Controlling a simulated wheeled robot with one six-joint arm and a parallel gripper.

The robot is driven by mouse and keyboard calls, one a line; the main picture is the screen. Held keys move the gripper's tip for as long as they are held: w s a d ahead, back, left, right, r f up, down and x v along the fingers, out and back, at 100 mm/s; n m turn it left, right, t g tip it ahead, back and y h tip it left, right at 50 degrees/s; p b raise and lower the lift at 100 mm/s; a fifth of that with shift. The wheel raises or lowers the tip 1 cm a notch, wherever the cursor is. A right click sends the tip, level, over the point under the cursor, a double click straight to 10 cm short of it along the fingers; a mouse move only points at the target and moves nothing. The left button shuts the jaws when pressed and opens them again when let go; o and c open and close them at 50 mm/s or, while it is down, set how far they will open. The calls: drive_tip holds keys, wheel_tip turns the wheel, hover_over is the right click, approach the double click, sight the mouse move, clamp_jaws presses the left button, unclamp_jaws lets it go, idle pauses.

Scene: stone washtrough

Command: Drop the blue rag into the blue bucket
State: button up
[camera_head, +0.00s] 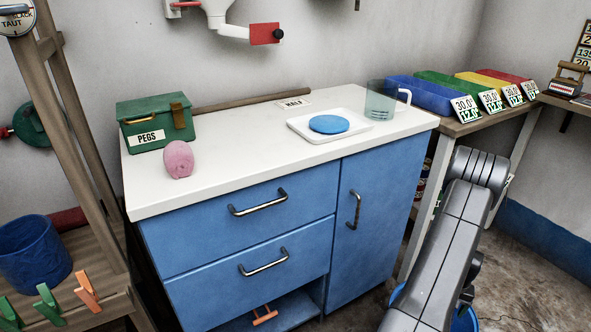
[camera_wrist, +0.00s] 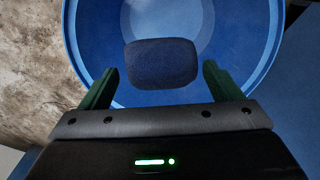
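In the wrist view my gripper (camera_wrist: 160,80) is open, its two green fingers apart and pointing into a round blue bucket (camera_wrist: 85,45). The dark blue rag (camera_wrist: 161,63), a small rounded pad, shows beyond the fingertips against the inside of the bucket. There is a gap between it and each finger. I cannot tell whether it rests on the bottom. In the head view part of this blue bucket (camera_head: 465,321) shows at the bottom right, behind my arm. My gripper is hidden there.
Another blue pail (camera_head: 35,255) stands on the left wooden stand. The white counter (camera_head: 245,165) holds a green peg box (camera_head: 155,122), a pink lump (camera_head: 178,160), a tray (camera_head: 355,137) with a blue disc (camera_head: 329,124), and a clear jug (camera_head: 381,100). Coloured bins stand at right.

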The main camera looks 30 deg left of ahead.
drive_tip(key=shift+o, duration=0.7)
wheel_tip(320, 180, up, 14)
drive_tip(key=p, duration=0.3)
drive_tip(key=shift+p, duration=0.4)
drive_tip(key=shift+f, duration=0.15)
wheel_tip(320, 180, down, 14)
drive_tip(key=b, duration=0.4)
drive_tip(key=shift+f, duration=0.2)
wheel_tip(320, 180, up, 4)
drive_tip(key=shift+f+p, duration=0.2)
drive_tip(key=shift+p, duration=0.6)
drive_tip(key=shift+r, duration=0.45)
drive_tip(key=shift+f, duration=0.1)
